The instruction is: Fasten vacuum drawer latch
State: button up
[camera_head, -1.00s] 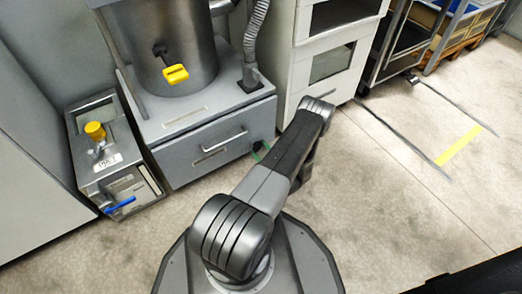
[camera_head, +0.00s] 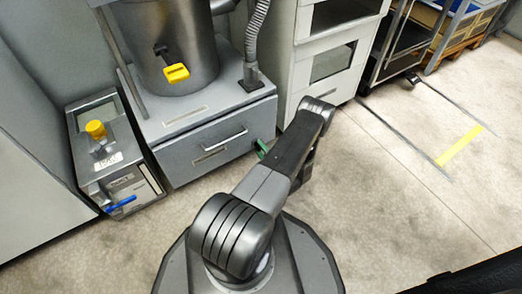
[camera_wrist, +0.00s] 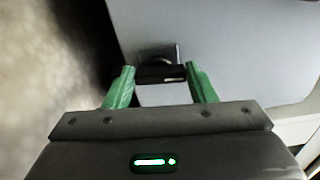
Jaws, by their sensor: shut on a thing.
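The grey vacuum drawer (camera_head: 185,165) is closed under the metal canister, with a bar handle (camera_head: 225,138) on its front. The latch (camera_wrist: 160,73), a small dark bar with a curved metal piece above it, shows in the wrist view against the grey panel. My gripper (camera_wrist: 161,69) has its green fingertips at the two ends of this bar, shut on it. In the head view my gripper (camera_head: 262,148) shows only as a bit of green at the drawer's right edge. My arm hides the rest, and the latch cannot be made out there.
A small grey unit (camera_head: 118,160) with a yellow knob and blue lever stands left of the drawer. A yellow handle (camera_head: 176,73) sits on the canister. A white cabinet (camera_head: 335,60) stands close on the right. The floor farther right is free.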

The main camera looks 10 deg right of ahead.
jog(key=shift+n, duration=0.6)
jog(key=o, duration=1)
jog(key=p+v, duration=0.3)
jog(key=v, duration=1)
jog(key=shift+s+d+p, duration=0.1)
jog(key=shift+s+p, duration=0.25)
jog(key=shift+s, duration=0.05)
